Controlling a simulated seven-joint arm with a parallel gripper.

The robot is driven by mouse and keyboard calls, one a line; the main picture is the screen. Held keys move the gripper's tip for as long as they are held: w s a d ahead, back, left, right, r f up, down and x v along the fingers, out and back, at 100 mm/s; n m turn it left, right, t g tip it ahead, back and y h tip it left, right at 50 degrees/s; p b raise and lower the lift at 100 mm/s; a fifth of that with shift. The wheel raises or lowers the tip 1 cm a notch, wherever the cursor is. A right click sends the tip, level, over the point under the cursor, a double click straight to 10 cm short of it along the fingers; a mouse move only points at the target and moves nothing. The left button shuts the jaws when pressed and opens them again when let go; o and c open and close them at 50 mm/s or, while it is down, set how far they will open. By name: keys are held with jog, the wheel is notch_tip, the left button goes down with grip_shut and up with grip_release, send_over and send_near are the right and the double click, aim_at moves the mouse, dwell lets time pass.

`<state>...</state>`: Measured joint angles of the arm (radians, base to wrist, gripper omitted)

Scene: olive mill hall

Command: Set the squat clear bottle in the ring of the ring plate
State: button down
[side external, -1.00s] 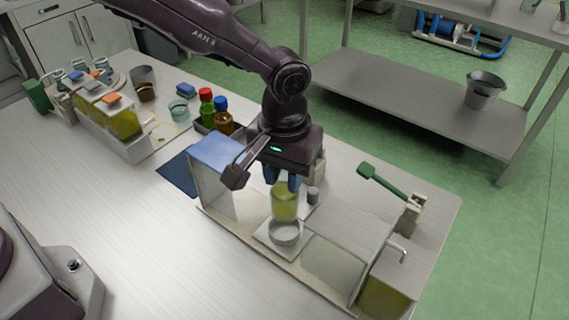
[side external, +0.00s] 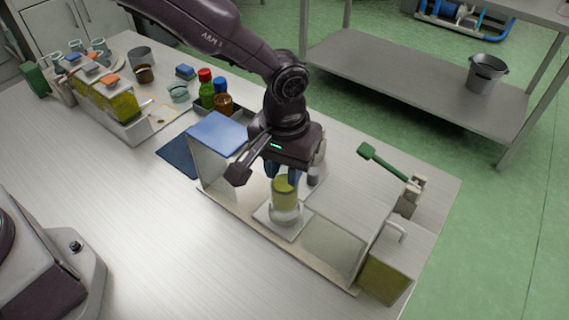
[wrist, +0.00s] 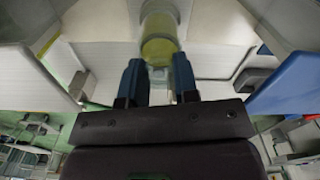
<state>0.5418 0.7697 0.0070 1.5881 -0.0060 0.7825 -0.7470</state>
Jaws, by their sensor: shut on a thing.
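The squat clear bottle (side external: 285,190), with yellow-green oil in it, is upright below my gripper (side external: 283,173). My gripper's blue fingers are shut on its upper part. The bottle also shows between and beyond the fingers in the wrist view (wrist: 159,48). The ring plate (side external: 266,217) is a pale square plate on the bench with a round ring on it. The bottle's lower end is right over or at the ring, lined up with it in the side view. I cannot tell whether its base is inside the ring or touching the plate.
A blue-topped box (side external: 217,133) stands close left of my gripper. A pale cover (side external: 350,205) and an oil-filled tank (side external: 388,277) stand to the right, with a green-handled lever (side external: 385,161) behind. Capped bottles (side external: 206,92) stand behind left. The front bench is clear.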

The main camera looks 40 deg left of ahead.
jog(key=shift+f, duration=0.45)
dwell(0.7)
jog(key=shift+f, duration=0.55)
jog(key=shift+f, duration=0.45)
dwell(0.4)
jog(key=c, duration=0.5)
grip_release()
jog(key=shift+c, duration=0.2)
jog(key=shift+r, duration=4)
